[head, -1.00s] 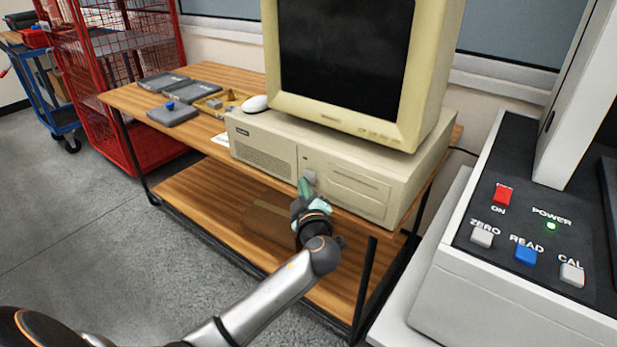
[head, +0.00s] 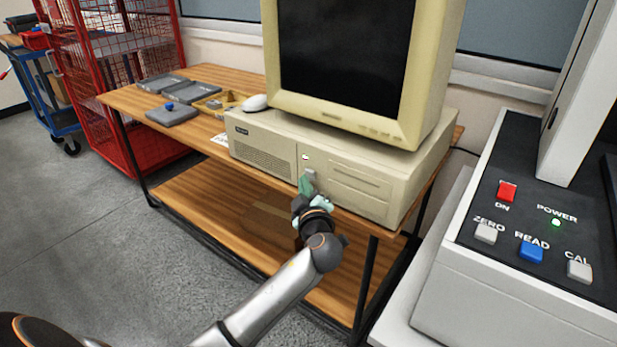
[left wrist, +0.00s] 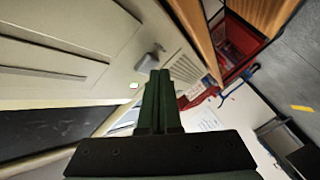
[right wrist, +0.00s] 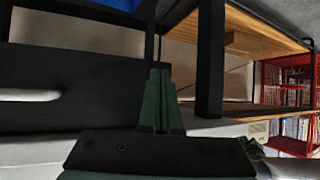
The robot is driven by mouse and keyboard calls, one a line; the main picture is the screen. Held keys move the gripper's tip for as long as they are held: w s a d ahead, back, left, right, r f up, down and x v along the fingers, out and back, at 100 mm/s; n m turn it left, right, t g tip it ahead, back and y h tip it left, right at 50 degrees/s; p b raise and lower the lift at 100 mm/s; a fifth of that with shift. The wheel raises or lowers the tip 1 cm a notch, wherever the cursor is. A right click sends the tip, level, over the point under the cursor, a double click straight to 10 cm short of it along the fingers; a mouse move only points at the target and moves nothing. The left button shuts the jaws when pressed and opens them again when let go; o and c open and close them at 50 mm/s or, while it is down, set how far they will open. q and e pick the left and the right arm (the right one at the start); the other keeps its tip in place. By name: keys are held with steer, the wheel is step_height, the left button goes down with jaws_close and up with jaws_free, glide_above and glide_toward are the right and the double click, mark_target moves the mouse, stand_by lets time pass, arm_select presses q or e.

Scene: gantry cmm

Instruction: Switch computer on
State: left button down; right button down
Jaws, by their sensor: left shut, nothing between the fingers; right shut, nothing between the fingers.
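The beige desktop computer (head: 270,148) lies flat on the wooden table under a beige monitor (head: 345,55) with a dark screen. A small green light (head: 306,156) is lit on the computer's front. A grey power button (head: 310,175) sits just below it, and my left gripper (head: 306,187) is at it, partly covering it. In the left wrist view the button (left wrist: 150,61) stands just beyond the tips of my shut, empty left gripper (left wrist: 159,72); I cannot tell whether they touch. My right gripper (right wrist: 158,72) is shut and empty, away from the computer.
A measuring machine's control panel (head: 515,225) with red, white and blue buttons stands at the right. A red wire cage (head: 110,60) stands behind left.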

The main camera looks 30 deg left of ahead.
arm_select(q)
steer(key=shift+s, duration=0.25)
steer(key=s, duration=0.6)
steer(key=shift+a+b, duration=0.25)
steer(key=shift+b, duration=0.05)
stand_by(1.2)
stand_by(0.3)
